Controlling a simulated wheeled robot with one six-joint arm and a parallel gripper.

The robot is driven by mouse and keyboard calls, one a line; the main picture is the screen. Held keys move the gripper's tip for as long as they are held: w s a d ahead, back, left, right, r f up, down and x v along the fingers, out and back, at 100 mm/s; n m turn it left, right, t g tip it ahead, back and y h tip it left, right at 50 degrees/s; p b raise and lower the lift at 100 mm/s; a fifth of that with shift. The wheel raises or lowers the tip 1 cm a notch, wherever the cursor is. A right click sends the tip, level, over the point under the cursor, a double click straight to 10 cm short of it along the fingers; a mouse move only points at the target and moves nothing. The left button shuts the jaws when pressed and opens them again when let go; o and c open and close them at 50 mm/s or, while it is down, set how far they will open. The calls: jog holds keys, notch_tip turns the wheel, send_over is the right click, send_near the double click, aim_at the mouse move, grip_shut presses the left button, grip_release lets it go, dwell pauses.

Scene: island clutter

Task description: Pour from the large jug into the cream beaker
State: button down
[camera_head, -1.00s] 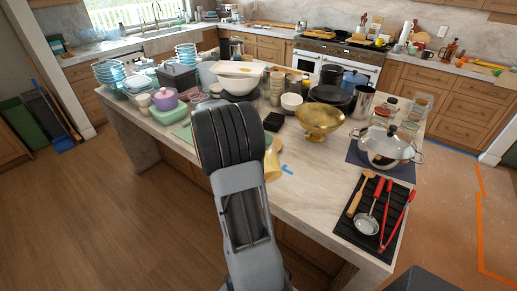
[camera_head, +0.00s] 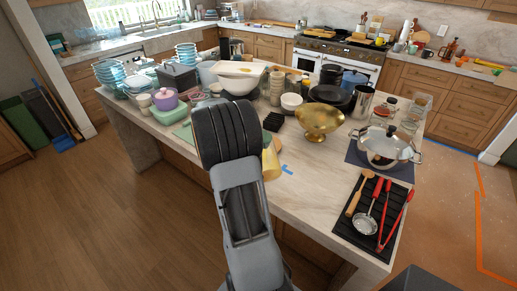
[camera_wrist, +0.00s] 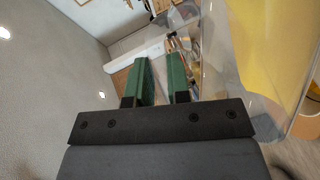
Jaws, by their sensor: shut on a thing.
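My gripper (camera_wrist: 163,78) shows in the wrist view as two green fingers, shut on the large jug, though the grip itself is not clear. The jug (camera_wrist: 252,50) is a clear-walled vessel with yellow inside, at the right of the wrist view and close to the fingers. In the head view its yellow part (camera_head: 271,163) shows just right of my arm, over the island's front edge, slightly tilted. My arm hides the gripper and the rest of the jug there. I cannot pick out the cream beaker with certainty; it may be behind my arm.
The island top (camera_head: 310,185) has clear room right of the jug. A gold bowl (camera_head: 320,121), a steel pot (camera_head: 383,145) and a black mat (camera_head: 349,232) with utensils stand to the right. Crowded dishes, a purple pot (camera_head: 165,99) and a white bowl (camera_head: 238,84) fill the back and left.

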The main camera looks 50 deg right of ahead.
jog(key=shift+s+a+f+b, duration=0.2)
jog(key=shift+f+b, duration=0.1)
jog(key=shift+b, duration=0.45)
jog(key=shift+r, duration=0.1)
jog(key=shift+w+d+r+p, duration=0.15)
jog(key=shift+r+p, duration=0.2)
jog(key=shift+p, duration=0.3)
jog(key=shift+w+d+r+n+p, duration=0.3)
jog(key=shift+w+d+p, duration=0.15)
jog(key=shift+p, duration=0.45)
jog(key=f+b, duration=0.1)
jog(key=b, duration=0.2)
jog(key=shift+s+a+f, duration=0.35)
jog(key=shift+f, duration=0.05)
jog(key=s+a+f+m+b, duration=0.1)
jog(key=b, duration=0.3)
jog(key=shift+s+m+t, duration=0.1)
jog(key=shift+m+t, duration=0.2)
jog(key=shift+t, duration=0.1)
jog(key=shift+s+a+b, duration=0.2)
jog(key=shift+b, duration=0.15)
